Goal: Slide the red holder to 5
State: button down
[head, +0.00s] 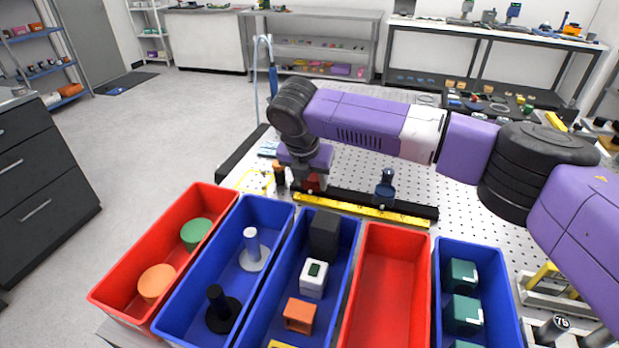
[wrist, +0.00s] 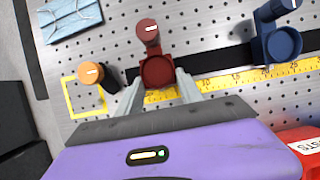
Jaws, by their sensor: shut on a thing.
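The red holder (wrist: 157,72) sits on the black rail (wrist: 215,62) in the wrist view, with a dark red round post (wrist: 148,32) at its far side. My gripper (wrist: 158,80) has one finger on each side of the holder and is shut on it. The yellow scale (wrist: 275,76) runs along the rail, with numbers rising to the right; the 5 cannot be made out. In the head view the holder (head: 313,183) shows only partly under my gripper, near the left end of the scale (head: 370,210).
A blue holder (wrist: 280,42) stands on the rail to the right. Red and blue bins (head: 395,235) line the near edge. The perforated table (head: 350,165) behind the rail is mostly clear.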

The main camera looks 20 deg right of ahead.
jog(key=shift+s+d+r+p, duration=0.1)
jog(key=shift+s+d+p, duration=0.55)
jog(key=shift+d+p, duration=0.25)
jog(key=c, duration=0.8)
grip_release()
jog(key=shift+o, duration=0.2)
jog(key=v, duration=0.7)
jog(key=shift+r+b, duration=0.3)
jog(key=shift+b, duration=0.1)
jog(key=shift+s+a, duration=0.1)
jog(key=shift+s, duration=0.05)
